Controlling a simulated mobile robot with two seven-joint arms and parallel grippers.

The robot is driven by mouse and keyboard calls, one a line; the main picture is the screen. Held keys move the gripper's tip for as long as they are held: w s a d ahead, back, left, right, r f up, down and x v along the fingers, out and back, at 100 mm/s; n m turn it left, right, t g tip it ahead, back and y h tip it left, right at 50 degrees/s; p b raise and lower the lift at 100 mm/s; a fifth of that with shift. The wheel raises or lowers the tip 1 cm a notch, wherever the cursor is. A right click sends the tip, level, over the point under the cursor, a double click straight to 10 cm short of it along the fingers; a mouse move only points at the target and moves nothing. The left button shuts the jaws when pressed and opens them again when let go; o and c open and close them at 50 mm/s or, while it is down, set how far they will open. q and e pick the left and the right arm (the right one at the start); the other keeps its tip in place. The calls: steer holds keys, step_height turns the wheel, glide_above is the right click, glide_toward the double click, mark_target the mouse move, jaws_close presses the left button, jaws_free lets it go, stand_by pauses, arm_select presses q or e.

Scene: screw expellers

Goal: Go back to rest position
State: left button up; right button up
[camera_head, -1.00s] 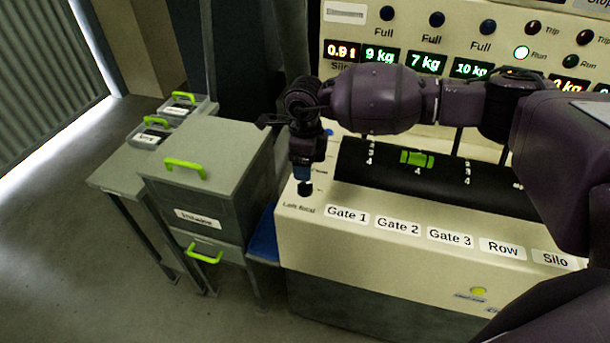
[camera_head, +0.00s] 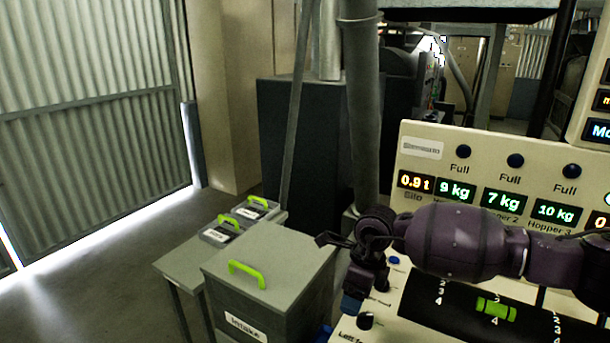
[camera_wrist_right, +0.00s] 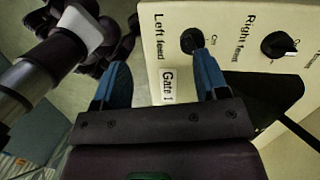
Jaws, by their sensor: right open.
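My right gripper (camera_head: 352,302) is low in the head view, at the left end of the cream control console (camera_head: 375,333). Its blue fingers are beside the black left feed knob (camera_head: 366,321). In the right wrist view the gripper (camera_wrist_right: 160,82) has its fingers wide apart with nothing held between them. One fingertip overlaps the edge of the left feed knob (camera_wrist_right: 191,40) in that picture; I cannot tell if they touch. My left gripper is in neither view.
The upright display panel (camera_head: 480,165) stands behind my right forearm. A grey bin with a green handle (camera_head: 270,262) is left of the console, with smaller boxes (camera_head: 222,232) on a table behind. The floor (camera_head: 90,290) at left is clear. A right feed knob (camera_wrist_right: 279,44) shows too.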

steer(key=s+a+r+m+y, duration=0.1)
steer(key=s+a+y, duration=0.35)
steer(key=a, duration=0.25)
steer(key=s+a+r+m+y, duration=0.1)
steer(key=s+a+m+y, duration=0.1)
steer(key=s+a+y, duration=0.35)
steer(key=a+r+m+t+y, duration=0.3)
steer(key=r+m+t+y, duration=0.4)
steer(key=r+m, duration=0.15)
steer(key=w+d+m+t+h, duration=0.3)
steer(key=d+m+t+h, duration=0.8)
steer(key=m, duration=0.8)
steer(key=s+d+f+m+g+h, duration=0.1)
steer(key=s+d+f+m+h, duration=0.1)
steer(key=d+f+m+h, duration=0.6)
steer(key=s+d+f+m+g, duration=0.3)
steer(key=s+d+f+g, duration=0.1)
steer(key=s, duration=0.4)
steer(key=s+d+f+m+g+h, duration=0.1)
steer(key=s+d+f+m+g, duration=0.3)
steer(key=s, duration=0.3)
steer(key=s+d+f+m+g, duration=0.3)
steer(key=s+f+g, duration=0.15)
steer(key=s, duration=0.35)
steer(key=w+f+t, duration=0.7)
steer(key=f, duration=0.2)
steer(key=shift+w+a+f+n+t+y, duration=0.15)
steer(key=shift+w+f+n+t+y, duration=0.1)
steer(key=shift+f+n+t+y, duration=0.15)
